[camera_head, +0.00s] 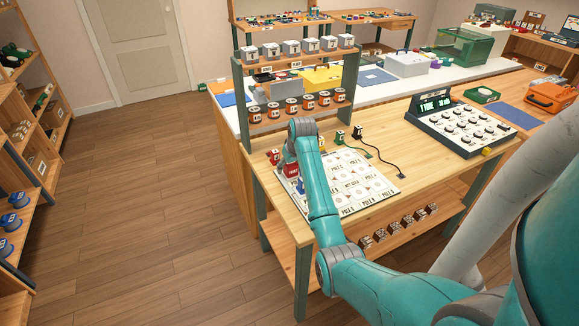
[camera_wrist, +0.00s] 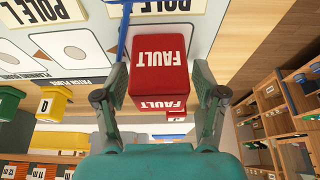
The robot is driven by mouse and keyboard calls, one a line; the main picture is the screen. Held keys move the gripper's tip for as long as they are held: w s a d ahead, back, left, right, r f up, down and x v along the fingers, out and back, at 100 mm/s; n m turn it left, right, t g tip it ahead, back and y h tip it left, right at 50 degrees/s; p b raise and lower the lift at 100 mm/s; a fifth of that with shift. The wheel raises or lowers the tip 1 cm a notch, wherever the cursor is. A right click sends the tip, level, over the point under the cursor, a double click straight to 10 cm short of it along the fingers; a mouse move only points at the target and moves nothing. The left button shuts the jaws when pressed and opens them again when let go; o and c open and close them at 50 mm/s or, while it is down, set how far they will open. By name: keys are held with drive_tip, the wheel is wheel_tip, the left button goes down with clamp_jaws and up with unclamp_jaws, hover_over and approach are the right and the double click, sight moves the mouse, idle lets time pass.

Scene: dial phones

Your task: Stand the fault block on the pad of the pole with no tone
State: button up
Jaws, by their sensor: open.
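The red fault block (camera_wrist: 160,62), with FAULT in white on two faces, fills the space between the fingers of my gripper (camera_wrist: 160,85) in the wrist view. The fingers are open on either side of it; firm contact does not show. In the head view the fault block (camera_head: 292,170) is at the left side of the white board (camera_head: 385,187), and my arm largely hides the gripper. The board carries pads marked POLE. A dial console (camera_head: 465,130) with a lit display stands at the right; its text is too small to read surely.
A red block (camera_head: 273,156) stands left of the fault block. A rack (camera_head: 240,95) of grey and orange items stands behind. A black cable (camera_head: 385,162) lies right of the board. Several brown blocks (camera_head: 400,227) sit on the shelf below.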

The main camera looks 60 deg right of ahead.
drive_tip(key=v, duration=1.2)
drive_tip(key=shift+r, duration=0.1)
